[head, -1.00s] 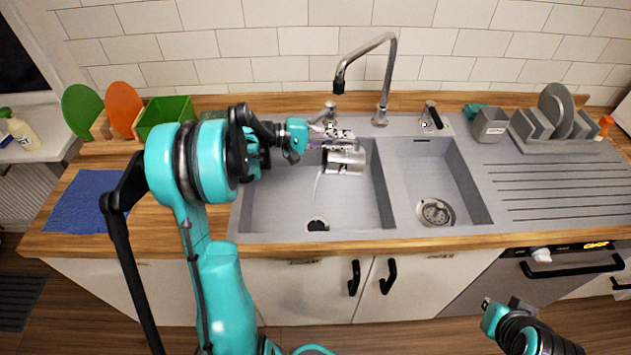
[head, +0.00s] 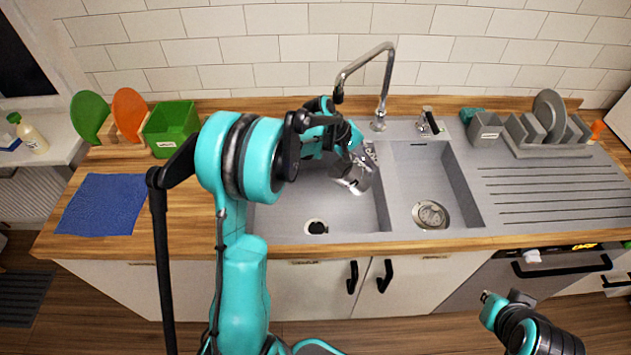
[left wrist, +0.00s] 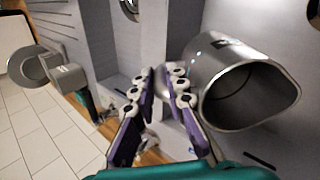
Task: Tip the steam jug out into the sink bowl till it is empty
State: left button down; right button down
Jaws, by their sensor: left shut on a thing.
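The steam jug (head: 347,178) is a shiny metal cup, steeply tilted over the left sink bowl (head: 285,205). My left gripper (head: 367,156) is shut on the jug and holds it above the bowl's right half. In the left wrist view the jug (left wrist: 215,75) lies to the right of my purple-lined fingers (left wrist: 165,88). Its open mouth faces the camera; the inside looks dark, and I see no liquid. No stream shows below the jug. My right gripper (head: 487,297) is low at the right, away from the sink; its fingers are too unclear to judge.
The tap (head: 385,85) stands behind the sink, close to my left gripper. A second bowl (head: 405,195) and a ribbed drainer (head: 545,190) are to the right. A green box (head: 170,130) and blue cloth (head: 100,205) are on the left counter.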

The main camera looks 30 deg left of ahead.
pick_arm(q)
jog(key=shift+g+y, duration=0.6)
jog(key=shift+y, duration=0.2)
jog(key=r+p, duration=0.2)
jog(key=w+d+r+p, duration=0.1)
jog(key=r+p, duration=0.1)
jog(key=d+r+p, duration=0.1)
jog(key=r+p, duration=0.1)
jog(key=shift+w+r, duration=0.15)
jog(key=shift+w, duration=0.05)
jog(key=d+f+y, duration=0.1)
jog(key=w+d+f+g+y+b, duration=0.1)
jog(key=f, duration=0.1)
jog(key=w+d+f+g+y+b, duration=0.1)
jog(key=f, duration=0.1)
jog(key=shift+w+d+f+y, duration=0.2)
jog(key=shift+w+d+y, duration=0.05)
jog(key=shift+d+y, duration=0.05)
jog(key=shift+w+d+f+g+y, duration=0.25)
jog(key=shift+f+g+y, duration=0.1)
jog(key=shift+g+y, duration=0.2)
